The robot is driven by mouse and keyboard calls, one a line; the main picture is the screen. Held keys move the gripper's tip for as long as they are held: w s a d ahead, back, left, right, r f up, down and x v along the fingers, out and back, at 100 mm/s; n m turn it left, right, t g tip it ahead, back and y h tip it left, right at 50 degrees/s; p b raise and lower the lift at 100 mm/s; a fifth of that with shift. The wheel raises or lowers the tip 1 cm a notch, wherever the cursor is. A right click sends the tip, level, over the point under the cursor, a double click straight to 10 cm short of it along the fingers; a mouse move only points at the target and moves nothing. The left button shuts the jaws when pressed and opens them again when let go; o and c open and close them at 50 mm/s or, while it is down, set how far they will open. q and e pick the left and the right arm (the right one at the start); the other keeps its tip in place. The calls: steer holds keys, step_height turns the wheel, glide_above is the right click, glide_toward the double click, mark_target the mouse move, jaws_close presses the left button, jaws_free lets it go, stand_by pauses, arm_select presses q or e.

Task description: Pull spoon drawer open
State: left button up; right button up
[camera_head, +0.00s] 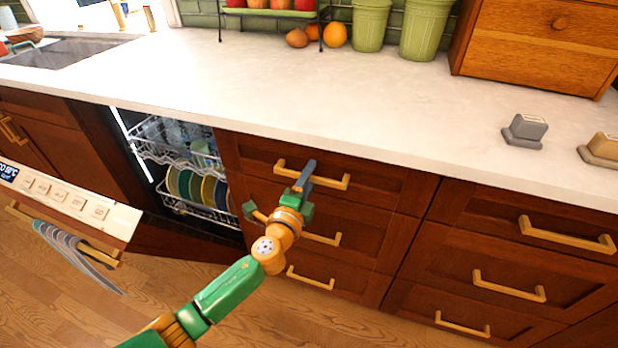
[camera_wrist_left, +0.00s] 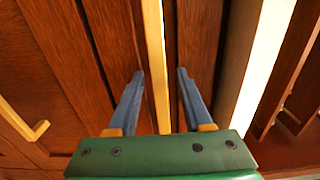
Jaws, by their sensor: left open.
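The top drawer (camera_head: 385,187) right of the dishwasher has a dark red-brown wooden front and looks closed. Its light wooden bar handle (camera_head: 333,182) is partly covered by my left gripper (camera_head: 306,178). In the left wrist view, the handle bar (camera_wrist_left: 154,45) runs between the two blue fingers of my open left gripper (camera_wrist_left: 160,78). Gaps show on both sides of the bar, so neither finger seems to touch it. The drawer's contents are hidden. My right gripper is not in view.
The dishwasher door (camera_head: 75,200) hangs open at the left, with dish racks (camera_head: 165,155) inside. A striped towel (camera_head: 75,253) hangs on the door's handle. More handled drawers lie below and to the right. The pale countertop (camera_head: 400,110) above is largely clear.

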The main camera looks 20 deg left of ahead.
arm_select(q)
jaws_close()
stand_by(1.4)
